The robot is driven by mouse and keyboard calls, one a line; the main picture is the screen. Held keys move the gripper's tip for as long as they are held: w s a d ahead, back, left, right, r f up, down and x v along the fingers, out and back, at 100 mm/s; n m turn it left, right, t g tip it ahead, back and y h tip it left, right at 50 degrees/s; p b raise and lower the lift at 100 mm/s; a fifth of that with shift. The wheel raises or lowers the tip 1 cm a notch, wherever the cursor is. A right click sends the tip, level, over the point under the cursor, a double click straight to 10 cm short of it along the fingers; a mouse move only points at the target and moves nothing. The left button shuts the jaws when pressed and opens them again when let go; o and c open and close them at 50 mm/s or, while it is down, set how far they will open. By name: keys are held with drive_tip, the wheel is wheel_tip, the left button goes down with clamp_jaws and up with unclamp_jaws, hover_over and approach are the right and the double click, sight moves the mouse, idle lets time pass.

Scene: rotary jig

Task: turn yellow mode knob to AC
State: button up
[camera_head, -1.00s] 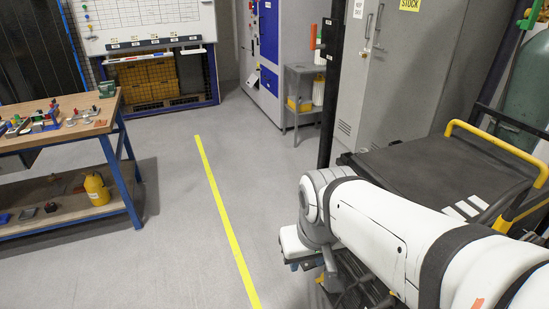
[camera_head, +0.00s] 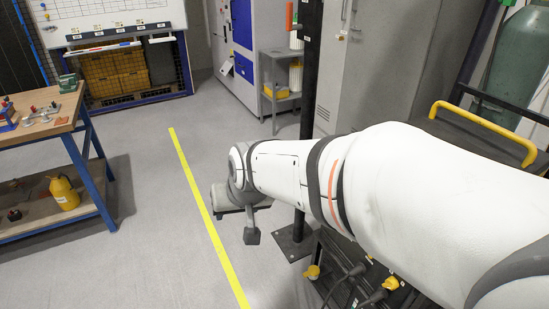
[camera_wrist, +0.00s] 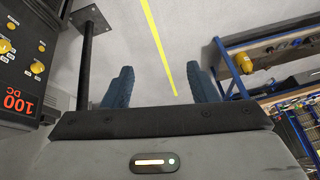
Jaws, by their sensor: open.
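A black control panel (camera_wrist: 18,60) with several yellow knobs shows at the left edge of the wrist view. A red "100 DC" readout (camera_wrist: 18,101) is lit on it. One yellow knob (camera_wrist: 37,67) sits right of another yellow knob (camera_wrist: 5,46); I cannot tell which is the mode knob, and its labels are too small to read. My gripper (camera_wrist: 160,68) is open and empty, its two blue fingers apart over the floor, to the right of the panel.
A black post (camera_head: 308,130) on a floor plate stands close beside my arm. A black unit with cables and yellow plugs (camera_head: 312,272) is below the arm. A workbench (camera_head: 75,130) with a yellow can (camera_head: 64,193) stands left. The floor around the yellow line (camera_head: 197,185) is clear.

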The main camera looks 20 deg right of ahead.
drive_tip(key=w+d+f+m+t+h+b, duration=0.1)
drive_tip(key=w+d+f+m+t+b, duration=0.2)
drive_tip(key=w, duration=0.5)
drive_tip(key=w+d+f+m+t+b, duration=0.15)
drive_tip(key=w+f, duration=0.25)
drive_tip(key=w, duration=0.5)
drive_tip(key=w+d+f+m+t+h+b, duration=0.1)
drive_tip(key=w+d+f+m+h+b, duration=0.35)
drive_tip(key=d, duration=0.35)
drive_tip(key=s+d+f+m+g+h+b, duration=0.2)
drive_tip(key=d+f+m+g+h+b, duration=0.2)
drive_tip(key=d+f+h, duration=0.35)
drive_tip(key=s+d+f+m+g+h+b, duration=0.35)
drive_tip(key=d+f+g+h, duration=0.2)
drive_tip(key=d+f, duration=0.3)
drive_tip(key=w+d, duration=0.1)
drive_tip(key=d, duration=0.7)
drive_tip(key=shift+w+d+r+t, duration=0.15)
drive_tip(key=shift+w+r+t, duration=0.1)
drive_tip(key=shift+t, duration=0.15)
